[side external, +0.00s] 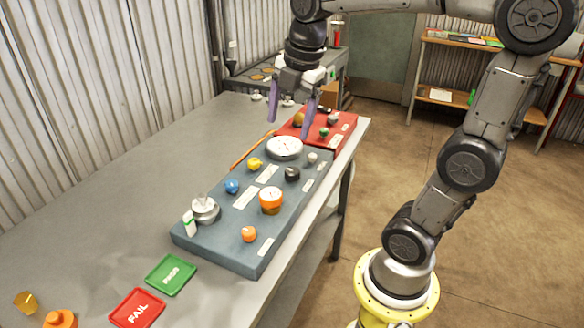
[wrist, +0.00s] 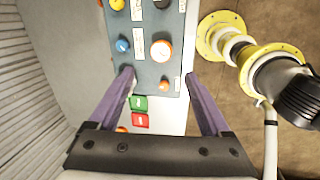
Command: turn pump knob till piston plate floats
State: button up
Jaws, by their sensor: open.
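A blue-grey panel (side external: 222,238) lies on the bench with several knobs. They are a yellow knob (side external: 255,164), a blue knob (side external: 232,186), a black knob (side external: 292,174) and an orange knob (side external: 249,234). It also carries a white round gauge (side external: 285,147), an orange cylinder with a white dial top (side external: 271,200) and a metal cup-like fitting (side external: 205,209). I cannot tell which is the pump knob or the piston plate. My gripper (side external: 289,127) is open and empty, purple fingers pointing down above the gauge end. The wrist view shows the blue knob (wrist: 123,45) and orange knob (wrist: 164,86).
A red panel (side external: 335,135) with small fittings sits beyond the blue-grey one. A green PASS tray (side external: 171,275) and a red FAIL tray (side external: 137,308) lie at the near end.

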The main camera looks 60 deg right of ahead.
jog(key=w+d+f+g, duration=0.1)
jog(key=w+d+f, duration=0.1)
jog(key=w+d, duration=0.3)
jog(key=g, duration=0.2)
send_over(292, 171)
notch_tip(292, 171, down, 5)
jog(key=shift+m+y, duration=0.3)
notch_tip(292, 171, down, 13)
jog(key=shift+f, duration=0.1)
grip_shut()
